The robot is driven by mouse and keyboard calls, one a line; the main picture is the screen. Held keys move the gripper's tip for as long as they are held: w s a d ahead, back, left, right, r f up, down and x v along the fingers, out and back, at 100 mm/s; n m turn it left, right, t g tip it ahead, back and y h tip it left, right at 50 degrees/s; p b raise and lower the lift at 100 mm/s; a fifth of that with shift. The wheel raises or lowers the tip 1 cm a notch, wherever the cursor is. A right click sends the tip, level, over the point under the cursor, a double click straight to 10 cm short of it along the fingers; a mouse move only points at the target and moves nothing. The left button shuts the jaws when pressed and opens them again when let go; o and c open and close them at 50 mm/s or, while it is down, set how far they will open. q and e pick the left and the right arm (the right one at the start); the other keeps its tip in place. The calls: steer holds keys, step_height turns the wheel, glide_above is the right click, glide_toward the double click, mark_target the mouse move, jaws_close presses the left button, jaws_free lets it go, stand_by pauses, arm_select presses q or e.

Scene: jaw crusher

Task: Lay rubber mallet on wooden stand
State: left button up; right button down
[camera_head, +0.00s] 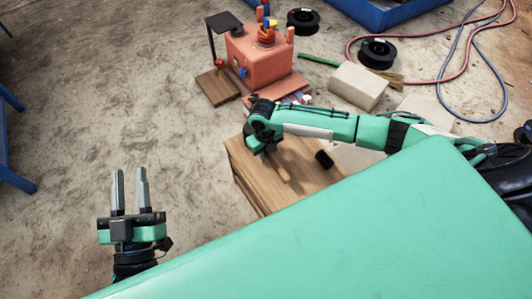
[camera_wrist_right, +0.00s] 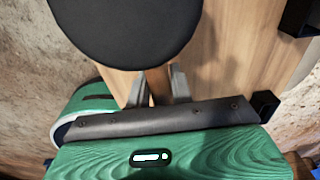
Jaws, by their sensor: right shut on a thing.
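The rubber mallet shows in the right wrist view, with a large black round head (camera_wrist_right: 125,28) close to the camera and a wooden handle (camera_wrist_right: 158,86). My right gripper (camera_wrist_right: 155,88) is shut on the handle just below the head. In the head view, my right gripper (camera_head: 268,152) is over the left part of the wooden stand (camera_head: 243,170). The mallet's head is hard to tell from the dark gripper parts there. I cannot tell whether the mallet touches the stand. My left gripper (camera_head: 130,178) is open and empty, left of the stand over the floor.
A small black block (camera_head: 324,159) is on the stand's top, right of my right gripper. Pale blocks (camera_head: 357,86), black spools (camera_head: 378,53) and hoses (camera_head: 463,65) lie at the upper right.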

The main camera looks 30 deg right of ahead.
steer(key=c, duration=1.2)
jaws_free()
steer(key=shift+c, duration=0.2)
